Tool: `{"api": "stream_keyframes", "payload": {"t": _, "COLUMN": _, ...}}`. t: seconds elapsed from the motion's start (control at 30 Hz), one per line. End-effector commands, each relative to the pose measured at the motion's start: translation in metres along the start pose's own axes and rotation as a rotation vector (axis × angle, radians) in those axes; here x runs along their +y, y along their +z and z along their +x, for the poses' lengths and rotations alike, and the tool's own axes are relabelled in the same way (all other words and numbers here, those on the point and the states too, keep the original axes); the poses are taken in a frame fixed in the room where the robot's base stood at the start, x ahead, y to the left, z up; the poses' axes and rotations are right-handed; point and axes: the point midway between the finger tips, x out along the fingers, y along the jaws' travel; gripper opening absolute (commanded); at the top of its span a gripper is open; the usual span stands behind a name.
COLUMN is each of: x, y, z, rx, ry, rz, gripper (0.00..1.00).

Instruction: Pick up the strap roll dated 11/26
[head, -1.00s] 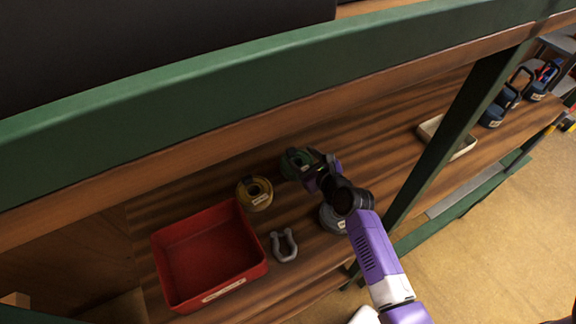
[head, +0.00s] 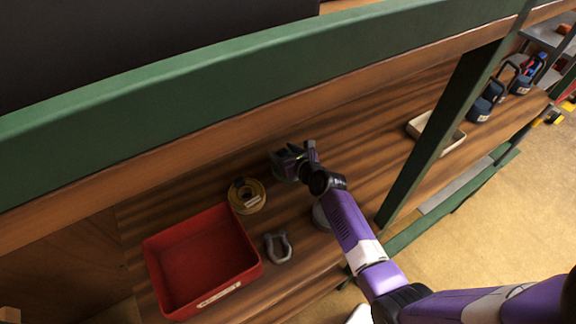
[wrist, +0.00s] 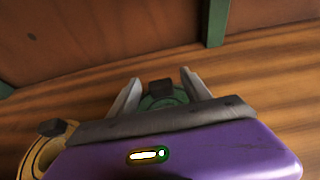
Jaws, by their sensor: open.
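A green strap roll (wrist: 170,101) lies between the two spread fingers of my gripper (wrist: 161,84) in the wrist view, with a dark block at its far side. In the head view my gripper (head: 284,163) is over that roll and hides most of it. A yellow strap roll (head: 247,196) lies to the left, and its edge also shows in the wrist view (wrist: 40,155). A grey roll (head: 320,217) is partly hidden beneath my arm. The rolls' labels are too small to read, so I cannot tell which is dated 11/26. My gripper is open.
A red bin (head: 203,262) and a grey shackle (head: 278,247) are on the wooden shelf at the left. A beige tray (head: 449,144) and dark blue weights (head: 481,108) stand right. A green post (head: 440,137) and upper beam (head: 250,62) bound the space.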

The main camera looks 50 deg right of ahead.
Motion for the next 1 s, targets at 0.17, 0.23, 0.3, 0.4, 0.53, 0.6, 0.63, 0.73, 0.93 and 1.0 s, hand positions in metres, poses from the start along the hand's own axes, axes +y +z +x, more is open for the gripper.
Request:
{"api": "stream_keyframes", "payload": {"t": 0.17, "x": -0.0002, "y": 0.0004, "z": 0.0009, "rx": 0.0, "ry": 0.0, "rz": 0.0, "gripper": 0.56}}
{"api": "stream_keyframes", "payload": {"t": 0.23, "x": -0.0002, "y": 0.0003, "z": 0.0008, "rx": -0.001, "ry": -0.001, "rz": 0.0, "gripper": 0.52}}
{"api": "stream_keyframes", "payload": {"t": 0.3, "x": -0.0002, "y": 0.0003, "z": 0.0008, "rx": 0.0, "ry": -0.001, "rz": 0.0, "gripper": 0.39}}
{"api": "stream_keyframes", "payload": {"t": 0.4, "x": -0.0002, "y": 0.0003, "z": 0.0007, "rx": 0.0, "ry": -0.001, "rz": 0.0, "gripper": 0.19}}
{"api": "stream_keyframes", "payload": {"t": 0.53, "x": -0.0002, "y": 0.0002, "z": 0.0006, "rx": 0.0, "ry": -0.001, "rz": 0.0, "gripper": 0.0}}
{"api": "stream_keyframes", "payload": {"t": 0.6, "x": -0.0002, "y": 0.0002, "z": 0.0006, "rx": 0.0, "ry": -0.001, "rz": 0.0, "gripper": 0.0}}
{"api": "stream_keyframes", "payload": {"t": 0.63, "x": -0.0002, "y": 0.0002, "z": 0.0006, "rx": 0.0, "ry": -0.001, "rz": 0.0, "gripper": 0.0}}
{"api": "stream_keyframes", "payload": {"t": 0.73, "x": -0.0005, "y": 0.0016, "z": 0.0006, "rx": -0.003, "ry": -0.001, "rz": 0.0, "gripper": 0.0}}
{"api": "stream_keyframes", "payload": {"t": 0.93, "x": -0.0004, "y": 0.0033, "z": 0.0, "rx": -0.003, "ry": -0.001, "rz": -0.001, "gripper": 0.0}}
{"api": "stream_keyframes", "payload": {"t": 1.0, "x": -0.0003, "y": 0.0065, "z": -0.0012, "rx": -0.004, "ry": -0.001, "rz": -0.001, "gripper": 0.0}}
